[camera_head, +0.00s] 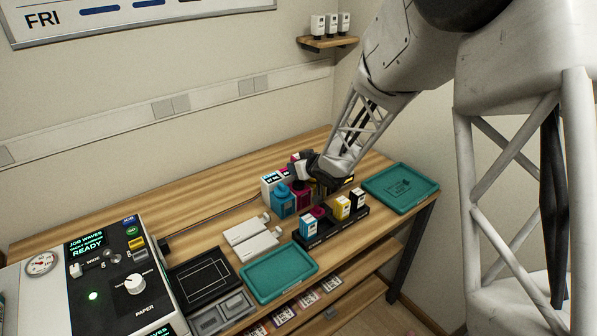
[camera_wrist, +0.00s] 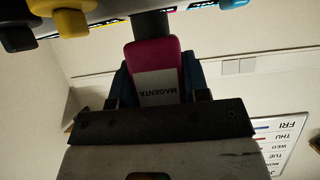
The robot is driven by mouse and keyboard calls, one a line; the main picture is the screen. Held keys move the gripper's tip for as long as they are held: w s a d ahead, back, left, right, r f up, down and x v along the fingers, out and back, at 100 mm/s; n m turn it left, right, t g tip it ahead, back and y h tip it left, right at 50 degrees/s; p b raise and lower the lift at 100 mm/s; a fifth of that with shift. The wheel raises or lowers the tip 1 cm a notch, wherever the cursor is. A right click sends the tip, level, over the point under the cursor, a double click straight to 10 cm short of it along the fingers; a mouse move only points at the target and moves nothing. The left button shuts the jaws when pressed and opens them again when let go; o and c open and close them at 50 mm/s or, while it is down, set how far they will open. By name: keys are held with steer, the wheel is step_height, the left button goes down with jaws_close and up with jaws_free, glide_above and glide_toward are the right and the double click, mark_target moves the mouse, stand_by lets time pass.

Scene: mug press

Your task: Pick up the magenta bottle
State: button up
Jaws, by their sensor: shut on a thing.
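My gripper (camera_wrist: 157,72) is shut on the magenta bottle (camera_wrist: 150,50) in the wrist view. One blue-grey finger is on each side of it. The bottle's white label reads MAGENTA and appears upside down in this view. A dark part shows at the bottle's top end in the picture. In the head view my gripper (camera_head: 312,172) is over the back of the wooden table, among the bottles. It partly hides what it holds there, and I cannot tell how far the bottle is off the table.
A cyan bottle (camera_head: 283,202) stands just left of my gripper. A black rack (camera_head: 322,238) in front holds several colored cartridges. Teal trays lie to the right (camera_head: 424,184) and in front (camera_head: 255,286). White flat items (camera_head: 246,230) lie left of the rack. A printer-like machine (camera_head: 105,290) stands at left.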

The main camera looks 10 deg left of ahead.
steer(key=s+d, duration=0.2)
steer(key=s, duration=0.2)
steer(key=s+d, duration=0.2)
steer(key=s, duration=0.3)
steer(key=s+d+r, duration=0.1)
steer(key=s, duration=0.4)
steer(key=shift+s+d+r, duration=0.1)
steer(key=shift+s+d, duration=0.05)
steer(key=shift+d, duration=0.25)
